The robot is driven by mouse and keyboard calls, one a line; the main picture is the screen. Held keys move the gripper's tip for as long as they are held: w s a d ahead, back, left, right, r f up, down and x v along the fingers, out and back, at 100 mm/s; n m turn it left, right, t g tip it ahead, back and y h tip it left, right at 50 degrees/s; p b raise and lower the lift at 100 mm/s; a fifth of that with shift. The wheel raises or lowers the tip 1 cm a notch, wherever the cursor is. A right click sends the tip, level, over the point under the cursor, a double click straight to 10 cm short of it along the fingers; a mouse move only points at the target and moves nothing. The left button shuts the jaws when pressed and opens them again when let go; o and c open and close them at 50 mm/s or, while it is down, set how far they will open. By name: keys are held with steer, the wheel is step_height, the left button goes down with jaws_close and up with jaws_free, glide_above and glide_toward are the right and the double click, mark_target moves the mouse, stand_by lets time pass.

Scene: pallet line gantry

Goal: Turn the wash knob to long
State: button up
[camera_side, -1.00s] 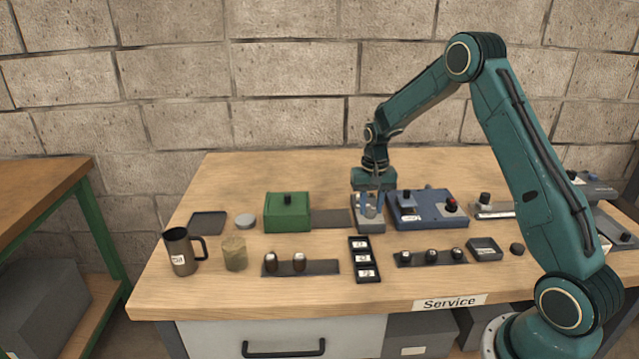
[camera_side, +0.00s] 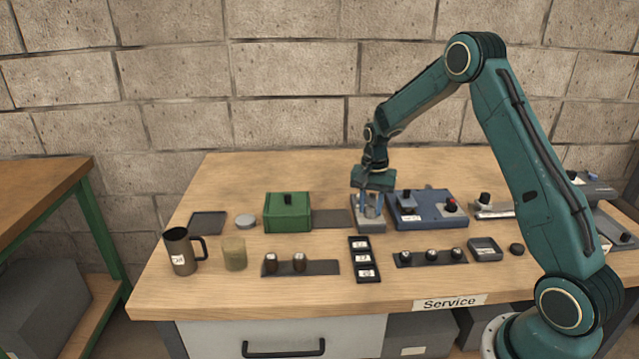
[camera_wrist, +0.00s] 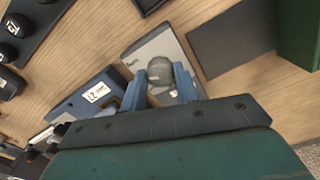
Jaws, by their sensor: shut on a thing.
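The wash knob (camera_wrist: 160,72) is a round grey knob on a light grey box (camera_wrist: 151,48). In the side view the box (camera_side: 371,226) stands near the middle of the bench, left of a blue unit. My gripper (camera_wrist: 160,84) points down over the box, with its two blue fingers shut on the knob, one on each side. In the side view my gripper (camera_side: 371,207) hides most of the knob. Small dark lettering shows on the box in the wrist view, too small to read. I cannot tell which setting the knob points at.
The blue unit (camera_side: 432,212) with its own knobs stands close on the right. A green box (camera_side: 287,213) and a dark flat plate (camera_side: 331,219) are on the left. A black tray (camera_side: 364,275) with labelled cells lies in front. The bench behind is clear.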

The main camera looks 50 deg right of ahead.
mark_target(370, 209)
steer(key=o, duration=1)
steer(key=shift+c, duration=0.2)
steer(key=shift+r, duration=0.1)
step_height(370, 209, up, 14)
